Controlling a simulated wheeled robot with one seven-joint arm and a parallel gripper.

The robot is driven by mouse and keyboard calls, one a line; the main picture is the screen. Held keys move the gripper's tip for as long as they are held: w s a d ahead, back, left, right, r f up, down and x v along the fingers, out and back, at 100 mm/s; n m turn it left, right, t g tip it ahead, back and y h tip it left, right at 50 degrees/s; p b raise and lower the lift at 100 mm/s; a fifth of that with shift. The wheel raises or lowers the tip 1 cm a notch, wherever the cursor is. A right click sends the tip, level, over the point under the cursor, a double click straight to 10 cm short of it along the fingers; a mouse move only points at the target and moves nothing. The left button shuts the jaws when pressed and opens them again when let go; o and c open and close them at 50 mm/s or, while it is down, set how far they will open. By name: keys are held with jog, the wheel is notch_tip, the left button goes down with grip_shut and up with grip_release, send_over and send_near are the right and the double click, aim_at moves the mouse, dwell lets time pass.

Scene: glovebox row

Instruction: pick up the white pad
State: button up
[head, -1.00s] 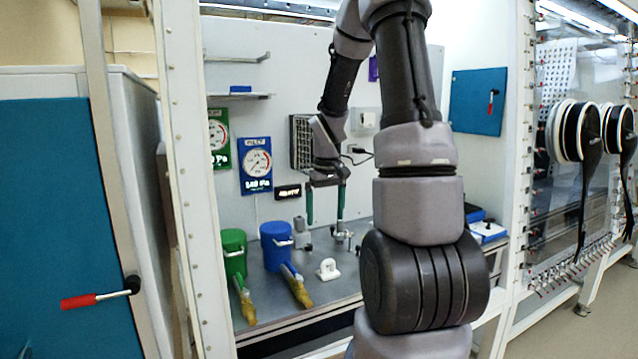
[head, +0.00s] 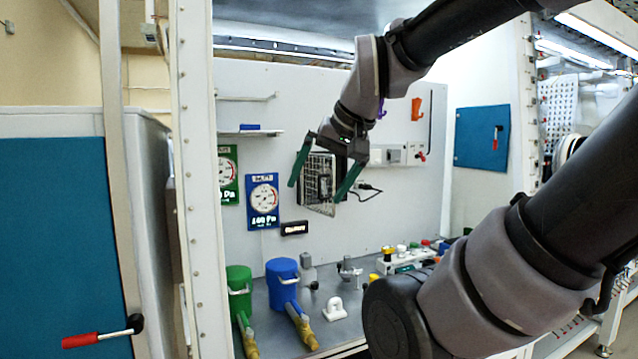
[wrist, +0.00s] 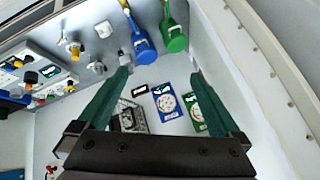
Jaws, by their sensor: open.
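The white pad (head: 335,309), a small white piece with a raised loop, sits on the grey bench to the right of the blue canister. It also shows in the wrist view (wrist: 104,29), near the top, beyond the left finger. My gripper (head: 315,192) is up in front of the back wall, above the bench and apart from the pad. Its two green fingers are spread wide, with nothing between them. In the wrist view the open fingers (wrist: 160,72) point towards the bench's back area and the canisters.
A blue canister (head: 283,284) and a green canister (head: 239,288) with yellowish spouts stand left of the pad. Metal fittings (head: 349,270) stand behind it, and a rack of coloured knobs (head: 405,260) is to the right. Gauges (head: 263,201) hang on the back wall. A white frame post (head: 200,200) borders the left.

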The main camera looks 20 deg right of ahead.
jog(key=shift+c, duration=0.3)
jog(key=c, duration=0.6)
jog(key=w+d+f+n+g+h, duration=0.1)
jog(key=w+d+f+n+g, duration=0.1)
jog(key=w+d+f+n, duration=0.3)
jog(key=w+d+f+n+g+h, duration=0.1)
jog(key=w+d+f+n+g, duration=0.1)
jog(key=w+f+n, duration=0.5)
jog(key=w+d+f+n+g, duration=0.1)
jog(key=w+d+f+n, duration=0.1)
jog(key=f, duration=0.3)
jog(key=w+d+f+n+g, duration=0.1)
jog(key=w+d+f+n, duration=0.2)
jog(key=f+n, duration=0.2)
jog(key=w+d+f+n+g+y, duration=0.1)
jog(key=w+d+f+n, duration=0.1)
jog(key=f, duration=0.3)
jog(key=shift+w+d+f+n, duration=0.15)
jog(key=shift+w+d+n, duration=0.2)
jog(key=shift+d+n, duration=0.3)
send_over(335, 298)
jog(key=d, duration=0.1)
notch_tip(335, 298, down, 5)
jog(key=shift+r, duration=0.1)
jog(key=shift+a+f, duration=0.2)
jog(key=shift+f, duration=0.75)
jog(key=shift+a+f, duration=0.2)
jog(key=shift+f, duration=0.75)
jog(key=shift+a+f, duration=0.2)
jog(key=shift+f, duration=0.75)
